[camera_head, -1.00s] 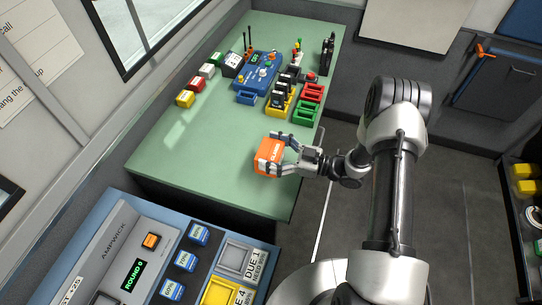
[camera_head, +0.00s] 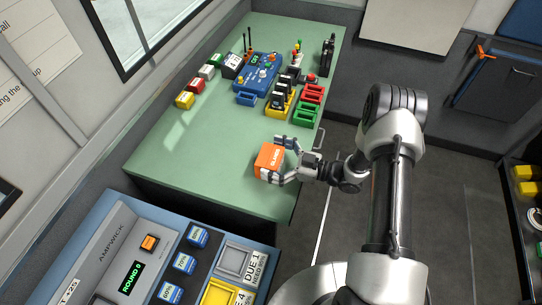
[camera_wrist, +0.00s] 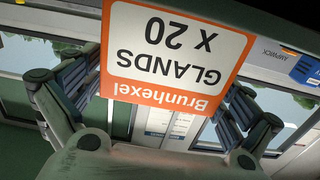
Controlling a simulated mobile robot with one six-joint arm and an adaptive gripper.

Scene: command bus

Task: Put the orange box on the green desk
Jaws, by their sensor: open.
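The orange box (camera_head: 269,157) is at the front right part of the green desk (camera_head: 180,150). In the head view it appears to rest on the desk top; its underside is hidden. My gripper (camera_head: 277,160) is open, with its fingers around the box's right side. In the wrist view the box (camera_wrist: 178,50) fills the upper middle, its white label upside down, between the two spread fingers. Whether a finger still touches the box is hard to tell.
A blue device (camera_head: 257,74), red trays (camera_head: 311,94), a green tray (camera_head: 305,113) and small coloured boxes stand toward the back of the desk. A blue and grey console (camera_head: 100,250) stands in front. The desk's left and middle are clear.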

